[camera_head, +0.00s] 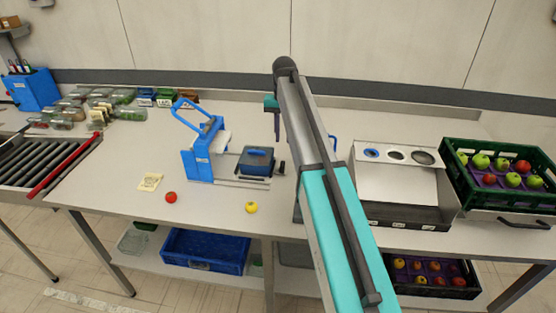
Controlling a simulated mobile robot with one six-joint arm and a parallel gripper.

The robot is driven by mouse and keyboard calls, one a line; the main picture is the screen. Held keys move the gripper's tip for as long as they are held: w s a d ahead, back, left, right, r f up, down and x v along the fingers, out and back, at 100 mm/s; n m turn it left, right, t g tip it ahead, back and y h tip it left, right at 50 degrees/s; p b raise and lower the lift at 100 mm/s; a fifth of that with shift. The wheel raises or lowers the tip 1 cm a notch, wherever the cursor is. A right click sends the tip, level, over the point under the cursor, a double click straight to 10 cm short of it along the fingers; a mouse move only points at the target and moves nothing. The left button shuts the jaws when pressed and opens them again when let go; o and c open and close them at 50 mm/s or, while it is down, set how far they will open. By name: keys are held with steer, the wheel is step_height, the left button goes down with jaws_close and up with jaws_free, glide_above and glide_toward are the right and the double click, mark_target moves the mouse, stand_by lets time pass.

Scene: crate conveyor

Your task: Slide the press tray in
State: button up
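The blue press (197,160) stands on the table left of centre, its blue handle (197,114) raised. The press tray (256,162), blue with a dark top, sits on rails to the right of the press body, pulled out from under it. A dark knob (282,168) shows at the tray's right end. My gripper (277,131) hangs at the end of my arm, behind and above the tray in the picture, apart from it. It is small and seen edge-on, so its opening cannot be made out.
A red apple (171,197) and a yellow one (251,207) lie in front of the press, near a paper note (150,182). Packed containers (124,96) stand back left, beside a roller conveyor (40,160). A grey unit (395,185) and a green crate (452,180) stand right.

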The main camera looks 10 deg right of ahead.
mark_target(282, 163)
steer(key=shift+r, duration=0.15)
steer(key=shift+a, duration=0.1)
steer(key=shift+f+b, duration=4)
steer(key=shift+f, duration=2.95)
jaws_close()
